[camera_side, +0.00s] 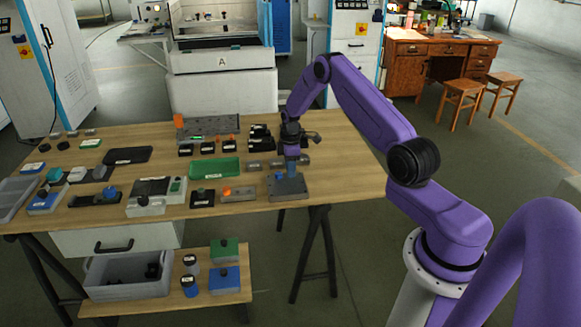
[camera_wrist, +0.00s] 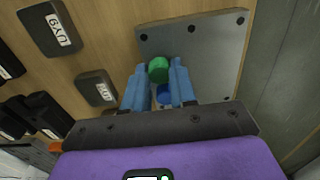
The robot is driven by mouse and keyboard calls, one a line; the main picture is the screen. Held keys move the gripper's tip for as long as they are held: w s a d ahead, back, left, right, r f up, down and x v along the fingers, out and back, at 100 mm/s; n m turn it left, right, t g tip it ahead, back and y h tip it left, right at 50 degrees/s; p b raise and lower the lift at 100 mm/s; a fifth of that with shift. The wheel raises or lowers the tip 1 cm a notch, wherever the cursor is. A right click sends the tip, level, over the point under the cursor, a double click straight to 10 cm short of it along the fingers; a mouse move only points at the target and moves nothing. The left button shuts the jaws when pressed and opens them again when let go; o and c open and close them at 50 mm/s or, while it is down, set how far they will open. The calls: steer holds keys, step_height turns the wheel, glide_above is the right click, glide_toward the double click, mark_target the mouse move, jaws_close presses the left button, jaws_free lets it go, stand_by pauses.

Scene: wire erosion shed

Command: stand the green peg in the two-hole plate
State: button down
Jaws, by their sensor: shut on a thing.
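The green peg (camera_wrist: 158,69) shows its round end between the blue fingertips of my gripper (camera_wrist: 158,82) in the wrist view. The gripper is shut on it, over the grey two-hole plate (camera_wrist: 213,58). A blue round piece (camera_wrist: 165,97) shows between the fingers, partly hidden. In the side view my gripper (camera_side: 291,164) points down just above the plate (camera_side: 289,188), near the table's front right. The green peg cannot be made out there. The fingers hide the holes, and I cannot tell whether the peg touches the plate.
Labelled dark blocks (camera_wrist: 50,28) and (camera_wrist: 96,88) lie left of the plate in the wrist view. In the side view a green tray (camera_side: 215,169) and a block with an orange knob (camera_side: 238,194) lie to the left. Table space right of the plate is clear.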

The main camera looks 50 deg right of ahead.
steer(key=shift+f, duration=0.15)
steer(key=c, duration=0.8)
jaws_free()
steer(key=shift+r, duration=3.45)
